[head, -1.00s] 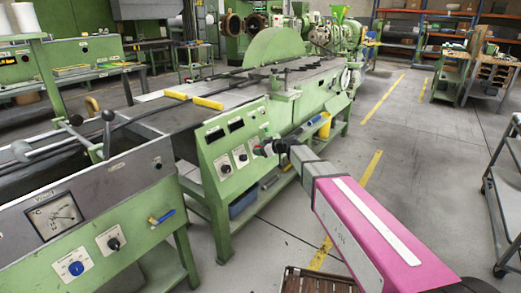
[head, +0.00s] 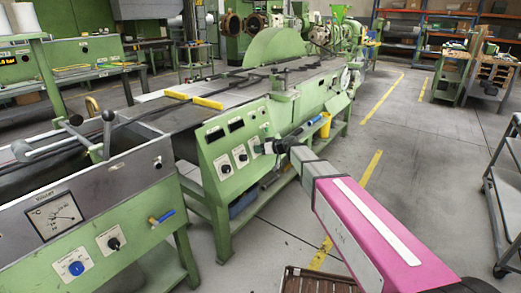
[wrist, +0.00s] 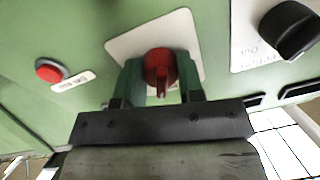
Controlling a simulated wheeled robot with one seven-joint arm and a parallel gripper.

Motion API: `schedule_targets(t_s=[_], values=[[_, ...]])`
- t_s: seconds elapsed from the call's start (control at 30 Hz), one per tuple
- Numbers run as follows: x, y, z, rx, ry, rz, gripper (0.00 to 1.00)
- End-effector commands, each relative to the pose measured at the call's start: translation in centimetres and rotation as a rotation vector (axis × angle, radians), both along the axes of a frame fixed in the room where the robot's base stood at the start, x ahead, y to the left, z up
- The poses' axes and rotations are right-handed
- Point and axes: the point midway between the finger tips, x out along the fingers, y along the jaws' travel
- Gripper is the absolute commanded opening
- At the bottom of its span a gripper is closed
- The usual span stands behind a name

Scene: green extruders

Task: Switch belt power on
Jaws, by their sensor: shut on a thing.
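A red rotary knob (wrist: 159,64) sits on a white plate (wrist: 125,45) on the green machine panel in the wrist view. Its grip points down in that picture. My gripper (wrist: 161,80) has its two green fingers on either side of the knob, shut on it. In the head view my gripper (head: 268,147) is at the right edge of the green control panel (head: 215,158), where the arm's end hides the knob. Lettering for the knob cannot be read.
A red push button (wrist: 49,70) is left of the knob and a black knob (wrist: 289,30) is right of it. Other knobs (head: 226,169) share the panel. A dial gauge (head: 54,215) is on the nearer machine. Open floor (head: 405,160) lies to the right, with a cart (head: 500,190).

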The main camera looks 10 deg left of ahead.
Motion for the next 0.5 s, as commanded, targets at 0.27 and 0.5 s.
schedule_targets(t_s=[0.27,0.5], values=[[-0.09,-0.04,-0.04,0.092,0.224,-0.095,0.11],[-0.12,-0.04,-0.07,0.160,0.389,-0.165,0.11]])
